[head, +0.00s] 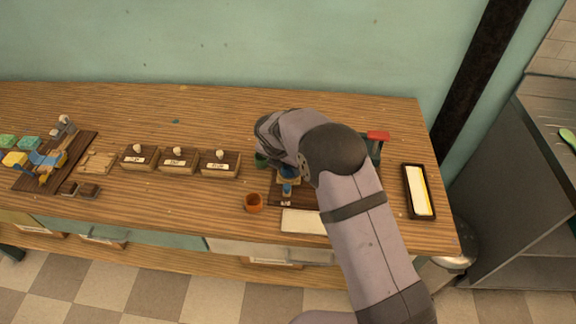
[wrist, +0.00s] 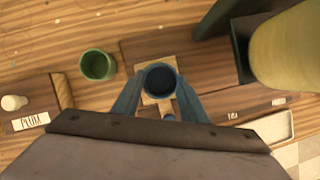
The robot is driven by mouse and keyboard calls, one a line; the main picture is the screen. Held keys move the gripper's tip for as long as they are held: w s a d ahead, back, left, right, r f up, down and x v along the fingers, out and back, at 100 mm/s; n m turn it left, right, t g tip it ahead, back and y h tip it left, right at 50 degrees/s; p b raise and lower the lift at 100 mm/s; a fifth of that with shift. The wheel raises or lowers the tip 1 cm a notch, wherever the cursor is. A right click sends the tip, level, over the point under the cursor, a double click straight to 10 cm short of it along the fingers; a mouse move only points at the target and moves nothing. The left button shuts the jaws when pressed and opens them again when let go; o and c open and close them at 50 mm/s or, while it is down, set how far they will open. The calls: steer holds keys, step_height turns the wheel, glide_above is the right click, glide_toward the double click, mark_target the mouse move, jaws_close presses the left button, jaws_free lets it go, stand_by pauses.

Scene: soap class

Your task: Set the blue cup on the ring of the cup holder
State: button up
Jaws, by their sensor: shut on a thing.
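The blue cup (wrist: 161,79) is between the two fingers of my gripper (wrist: 160,98) in the wrist view, with its dark open mouth facing the camera. My gripper is shut on it. A pale square wooden piece (wrist: 145,98), which looks like part of the cup holder, shows under and around the cup. The cup hides its middle, so I cannot tell whether the cup touches a ring. In the head view the blue cup (head: 289,170) shows partly beside my arm, above a dark wooden board (head: 277,194).
A green cup (wrist: 97,65) stands left of the blue cup in the wrist view. An orange cup (head: 254,203) stands at the front in the head view. Labelled wooden blocks (head: 179,161) are left. A large yellow rounded thing (wrist: 288,48) is close on the right in the wrist view.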

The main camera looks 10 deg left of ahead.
steer(key=shift+f, duration=0.15)
steer(key=o, duration=1.5)
steer(key=shift+r+p, duration=3.05)
steer(key=shift+d, duration=0.1)
